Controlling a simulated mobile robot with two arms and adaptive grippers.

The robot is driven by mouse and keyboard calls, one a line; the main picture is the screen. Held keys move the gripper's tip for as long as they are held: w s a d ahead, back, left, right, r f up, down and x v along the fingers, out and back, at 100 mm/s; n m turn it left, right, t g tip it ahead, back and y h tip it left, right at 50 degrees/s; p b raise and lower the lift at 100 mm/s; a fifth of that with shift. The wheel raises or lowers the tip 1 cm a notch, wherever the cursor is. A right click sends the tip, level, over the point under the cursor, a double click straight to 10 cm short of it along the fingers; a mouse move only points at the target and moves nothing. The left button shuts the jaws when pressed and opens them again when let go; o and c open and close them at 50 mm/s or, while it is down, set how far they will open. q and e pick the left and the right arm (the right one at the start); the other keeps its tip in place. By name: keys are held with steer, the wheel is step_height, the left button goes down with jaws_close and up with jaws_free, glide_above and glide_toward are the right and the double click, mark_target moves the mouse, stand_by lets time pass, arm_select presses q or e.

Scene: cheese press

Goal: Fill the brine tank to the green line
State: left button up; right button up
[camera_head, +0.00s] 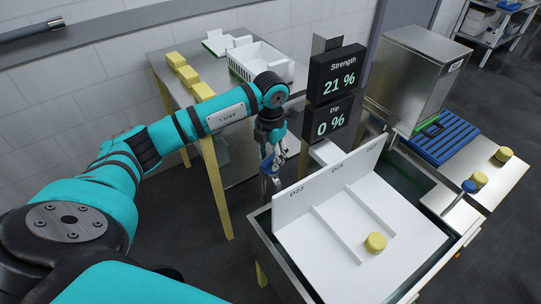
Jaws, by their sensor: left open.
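The brine tank (258,222) is the metal-rimmed basin at lower centre-right. A white divided board (330,250) covers much of it and hides most of the inside. A blue-topped post (267,182) stands at the tank's left back corner. My left gripper (277,158) is open, directly above or beside this post; I cannot tell whether they touch. My right gripper is out of view.
A yellow cheese (375,242) sits on the board. A side table (160,62) at the back holds yellow blocks and a white crate (262,60). At right are a steel cabinet (408,80), a blue rack (440,137) and more cheeses (503,154).

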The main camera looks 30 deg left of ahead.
arm_select(q)
steer(key=shift+f, duration=0.65)
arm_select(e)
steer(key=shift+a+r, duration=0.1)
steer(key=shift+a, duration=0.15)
arm_select(q)
jaws_close()
steer(key=m+b, duration=0.2)
steer(key=b, duration=0.1)
steer(key=shift+f+m, duration=0.25)
steer(key=shift+m, duration=0.05)
steer(key=shift+r+m+b, duration=0.25)
steer(key=shift+m+b, duration=0.15)
steer(key=shift+m, duration=0.2)
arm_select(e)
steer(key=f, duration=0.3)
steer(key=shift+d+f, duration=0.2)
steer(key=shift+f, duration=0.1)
arm_select(q)
jaws_free()
